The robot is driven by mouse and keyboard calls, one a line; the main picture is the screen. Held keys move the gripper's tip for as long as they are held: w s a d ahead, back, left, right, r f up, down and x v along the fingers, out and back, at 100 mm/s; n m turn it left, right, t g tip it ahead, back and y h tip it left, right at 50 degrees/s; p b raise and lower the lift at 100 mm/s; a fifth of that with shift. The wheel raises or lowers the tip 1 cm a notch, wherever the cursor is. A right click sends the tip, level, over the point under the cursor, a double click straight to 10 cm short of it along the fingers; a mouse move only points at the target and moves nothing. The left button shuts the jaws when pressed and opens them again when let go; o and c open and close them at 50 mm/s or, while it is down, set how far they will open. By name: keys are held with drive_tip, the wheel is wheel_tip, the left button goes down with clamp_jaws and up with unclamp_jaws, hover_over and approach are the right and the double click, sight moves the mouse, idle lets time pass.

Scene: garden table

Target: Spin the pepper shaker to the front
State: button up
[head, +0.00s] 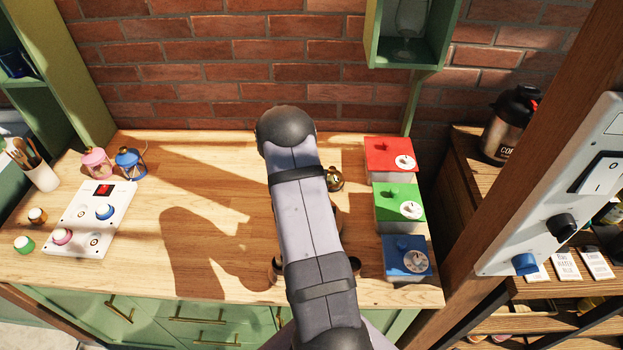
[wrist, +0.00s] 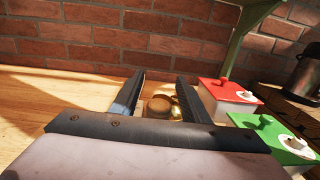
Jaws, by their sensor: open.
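I cannot pick out the pepper shaker for sure. In the wrist view, a round brown-topped piece (wrist: 160,105) and a small gold-coloured piece (wrist: 177,113) show low between the fingers of my gripper (wrist: 160,78). The gripper is open, with a dark finger on each side, and nothing is clearly held. I cannot tell whether the fingers touch these pieces. In the head view, a small dark and brass piece (head: 335,180) shows just right of my arm. My arm hides the gripper and the middle of the tabletop there.
Red (head: 390,157), green (head: 398,205) and blue (head: 405,257) boxes with dials line the right of the wooden table (head: 200,215). A white button panel (head: 90,218), a pink lantern (head: 97,162) and a blue lantern (head: 130,163) stand left. The left-centre tabletop is clear.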

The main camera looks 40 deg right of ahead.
wheel_tip(320, 180, up, 9)
drive_tip(key=p, duration=0.8)
drive_tip(key=shift+r, duration=0.2)
drive_tip(key=shift+c, duration=0.2)
